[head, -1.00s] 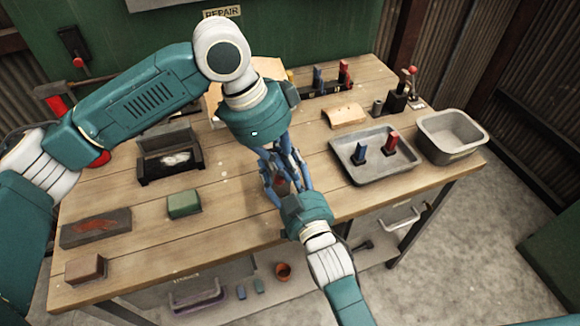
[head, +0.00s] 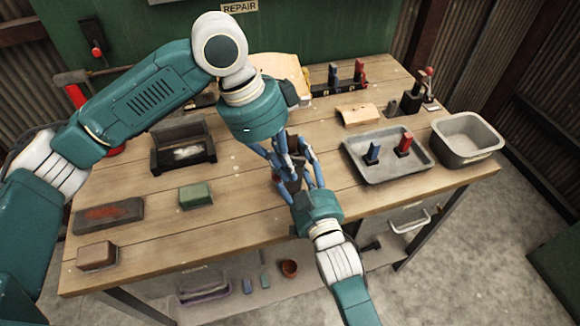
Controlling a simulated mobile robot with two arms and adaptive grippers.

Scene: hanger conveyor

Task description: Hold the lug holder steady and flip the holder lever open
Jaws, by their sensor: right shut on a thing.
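The lug holder (head: 291,185) shows as a small dark block on the bench, largely hidden behind the fingers of both grippers. Its lever cannot be made out. My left gripper (head: 279,166) reaches down over the holder from above and behind. Its blue fingers overlap the holder in the picture, and I cannot tell whether they are open or touching it. My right gripper (head: 302,160) comes from the front edge of the bench with its fingers around the dark holder, shut on it.
A grey tray (head: 423,165) with a blue and a red lug stands right of the grippers, beside a grey bin (head: 466,149). A green block (head: 195,195), a dark open box (head: 182,168) and a stone (head: 108,216) lie left.

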